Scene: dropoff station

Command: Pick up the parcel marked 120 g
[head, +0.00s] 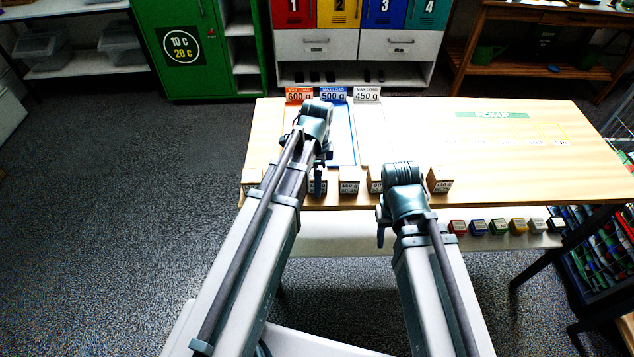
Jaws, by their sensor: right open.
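Several small brown parcels stand in a row along the table's front edge: one at the left end (250,179), one by my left gripper (317,186), one in the middle (349,186), one partly behind my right arm (375,180), and one at the right end (440,180). Their printed labels are too small to read, so I cannot tell which is marked 120 g. My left gripper (319,178) hangs over the row, mostly hidden by its arm. My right gripper (382,228) is open, at the near side of the table's front edge, apart from the parcels.
The wooden table (480,170) has signs reading 600 g (299,95), 500 g (333,95) and 450 g (367,95) at the back. A green strip (492,115) lies to the right. Small coloured blocks (498,227) line a front ledge. The table's right half is mostly clear.

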